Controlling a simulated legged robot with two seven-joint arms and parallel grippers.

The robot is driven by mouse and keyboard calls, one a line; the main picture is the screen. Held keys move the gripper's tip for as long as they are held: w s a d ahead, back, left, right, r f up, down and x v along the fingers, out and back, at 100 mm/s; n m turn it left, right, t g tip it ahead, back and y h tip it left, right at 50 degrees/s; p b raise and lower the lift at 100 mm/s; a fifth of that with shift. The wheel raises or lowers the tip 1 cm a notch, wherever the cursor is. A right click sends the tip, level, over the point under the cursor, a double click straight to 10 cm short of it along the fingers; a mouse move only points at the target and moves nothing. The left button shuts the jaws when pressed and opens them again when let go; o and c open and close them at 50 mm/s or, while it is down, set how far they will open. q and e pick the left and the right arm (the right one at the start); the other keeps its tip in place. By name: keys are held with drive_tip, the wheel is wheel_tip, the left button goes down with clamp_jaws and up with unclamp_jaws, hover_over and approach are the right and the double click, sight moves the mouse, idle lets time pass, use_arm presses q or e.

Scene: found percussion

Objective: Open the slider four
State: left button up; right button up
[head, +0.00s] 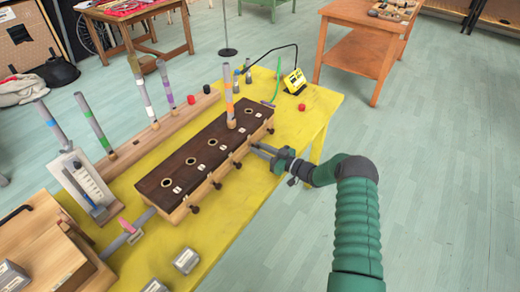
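A long wooden box (200,185) with a dark top stands on the yellow table. Its top has a row of round holes with small white labels, too small to read. Dark slider knobs stick out along its right-hand side, among them a near one (195,209), a middle one (217,185) and one farther back (237,164). My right gripper (262,150) is beside the far part of that side, its two thin fingers apart, close to a far knob. I cannot tell whether they touch it. My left gripper is out of view.
A grey-and-orange tube (229,100) stands upright at the box's far end. A wooden rack (175,120) with several tubes lies behind. Metal blocks (186,260) lie in front; the yellow table's (235,225) right front is clear.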

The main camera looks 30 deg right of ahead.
drive_tip(key=shift+s+d, duration=0.1)
drive_tip(key=shift+d, duration=0.1)
clamp_jaws()
drive_tip(key=shift+a, duration=0.2)
drive_tip(key=shift+d, duration=0.15)
idle(0.5)
